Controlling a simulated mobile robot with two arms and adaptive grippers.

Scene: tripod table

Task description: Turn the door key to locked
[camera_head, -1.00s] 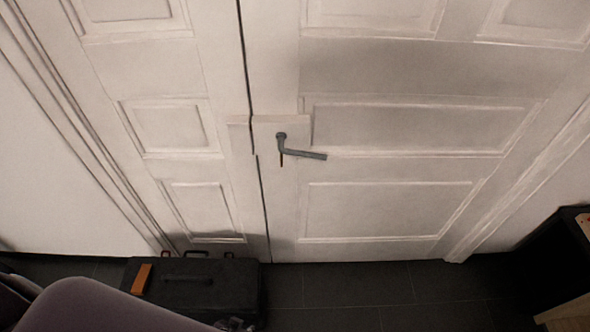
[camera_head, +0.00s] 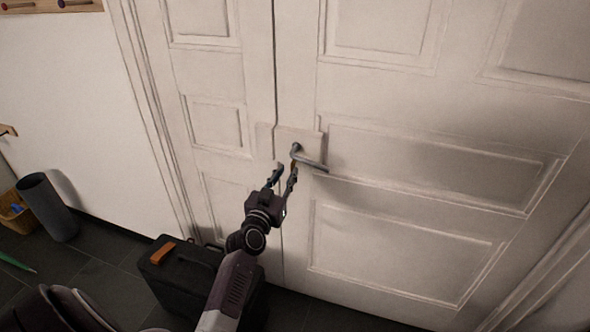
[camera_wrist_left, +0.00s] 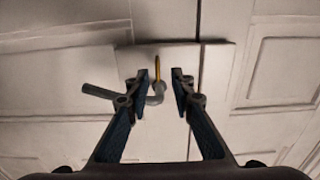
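The door key (camera_wrist_left: 157,64) shows in the wrist view as a thin yellow-orange shape, close to the grey door handle (camera_wrist_left: 99,91). In the head view the handle (camera_head: 311,160) sits on a pale lock plate (camera_head: 285,135), and the key is mostly hidden by my gripper. My left gripper (camera_head: 283,176) is open just below the handle, its fingers pointing at the door. In the wrist view its fingertips (camera_wrist_left: 160,92) are well apart with nothing held between them. I cannot tell whether they touch the key. My right gripper is not in view.
The white panelled door (camera_head: 400,240) has a dark vertical gap left of the handle. A black case (camera_head: 178,283) with an orange part stands on the dark floor below. A dark cylindrical bin (camera_head: 47,207) and a basket (camera_head: 14,214) stand by the left wall.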

